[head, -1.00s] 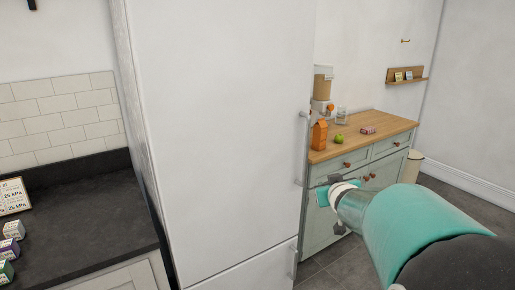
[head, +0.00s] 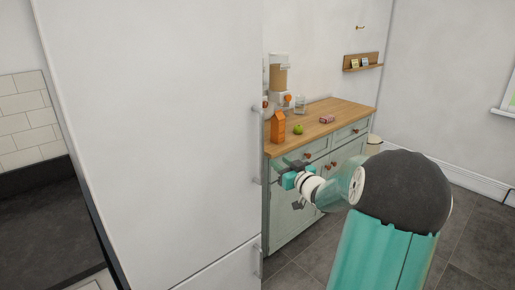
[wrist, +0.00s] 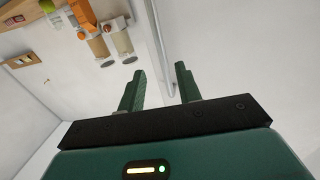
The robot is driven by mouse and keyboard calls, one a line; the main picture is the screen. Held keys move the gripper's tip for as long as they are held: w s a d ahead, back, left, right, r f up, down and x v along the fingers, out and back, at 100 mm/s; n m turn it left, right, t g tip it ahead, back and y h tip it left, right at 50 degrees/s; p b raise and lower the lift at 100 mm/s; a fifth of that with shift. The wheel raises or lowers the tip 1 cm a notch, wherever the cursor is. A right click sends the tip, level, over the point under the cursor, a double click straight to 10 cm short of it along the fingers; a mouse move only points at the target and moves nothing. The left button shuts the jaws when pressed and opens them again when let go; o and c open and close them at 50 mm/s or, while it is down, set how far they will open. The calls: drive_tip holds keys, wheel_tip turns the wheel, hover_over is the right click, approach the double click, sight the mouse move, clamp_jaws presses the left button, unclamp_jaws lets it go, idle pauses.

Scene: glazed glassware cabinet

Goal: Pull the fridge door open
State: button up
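The white fridge (head: 165,140) stands at left centre in the head view, its door shut above a lower drawer. Its upright bar handle (head: 257,145) runs along the door's right edge. My gripper (head: 281,172) is just right of the handle's lower part in the head view. In the wrist view, my gripper (wrist: 159,70) is open, its two green fingers apart and empty. The handle (wrist: 160,45) shows beyond and between the fingertips there. I cannot tell whether either finger touches it.
A green cabinet with a wooden top (head: 335,119) stands right of the fridge. It carries an orange carton (head: 278,127), a green apple (head: 298,130) and a glass jar (head: 300,104). A dark counter (head: 45,225) is at left. Grey floor (head: 480,225) is clear at right.

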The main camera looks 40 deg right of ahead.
sight(263, 149)
drive_tip(key=w, duration=0.4)
drive_tip(key=w+d, duration=0.1)
drive_tip(key=w, duration=0.3)
drive_tip(key=w+d, duration=0.1)
drive_tip(key=w, duration=0.4)
drive_tip(key=shift+d+f, duration=0.1)
drive_tip(key=shift+f, duration=0.1)
drive_tip(key=shift+c, duration=0.4)
clamp_jaws()
